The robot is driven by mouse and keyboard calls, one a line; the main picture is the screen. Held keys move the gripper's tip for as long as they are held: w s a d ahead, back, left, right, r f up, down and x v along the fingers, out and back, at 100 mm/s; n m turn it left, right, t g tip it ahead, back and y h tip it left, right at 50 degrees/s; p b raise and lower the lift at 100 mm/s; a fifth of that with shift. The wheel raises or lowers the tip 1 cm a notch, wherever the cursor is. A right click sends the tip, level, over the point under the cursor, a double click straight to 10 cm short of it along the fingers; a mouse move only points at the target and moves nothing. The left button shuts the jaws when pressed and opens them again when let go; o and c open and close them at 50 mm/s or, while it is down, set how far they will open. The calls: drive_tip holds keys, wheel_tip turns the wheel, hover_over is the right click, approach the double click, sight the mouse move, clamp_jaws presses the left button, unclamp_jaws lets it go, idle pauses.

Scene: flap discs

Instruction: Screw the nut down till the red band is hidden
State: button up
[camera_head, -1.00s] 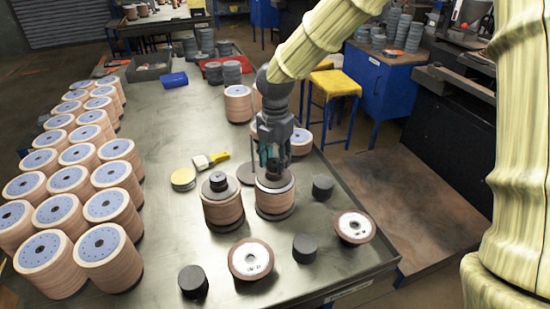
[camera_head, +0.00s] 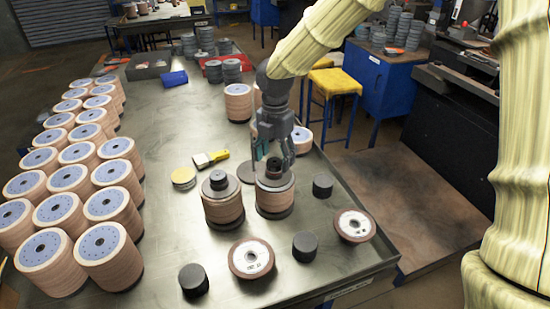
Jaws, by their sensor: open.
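My gripper (camera_head: 273,158) is open and points down over the right-hand stack of flap discs (camera_head: 275,198) near the middle of the table. A dark nut (camera_head: 273,166) sits on top of this stack, just below and between my fingertips. I cannot tell whether the fingers touch it. No red band can be made out there; it is hidden or too small to see. A second stack (camera_head: 223,208), just to the left, has a dark nut (camera_head: 218,179) on its top plate.
Rows of disc stacks (camera_head: 70,178) fill the table's left side. A brush (camera_head: 211,158) and yellow discs (camera_head: 183,176) lie left of the gripper. Black cylinders (camera_head: 305,246) and two loose discs (camera_head: 251,259) stand in front. The metal table (camera_head: 150,240) is clear at left centre.

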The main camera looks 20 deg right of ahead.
wheel_tip(320, 180, up, 11)
drive_tip(key=shift+r, duration=0.1)
drive_tip(key=shift+c, duration=0.5)
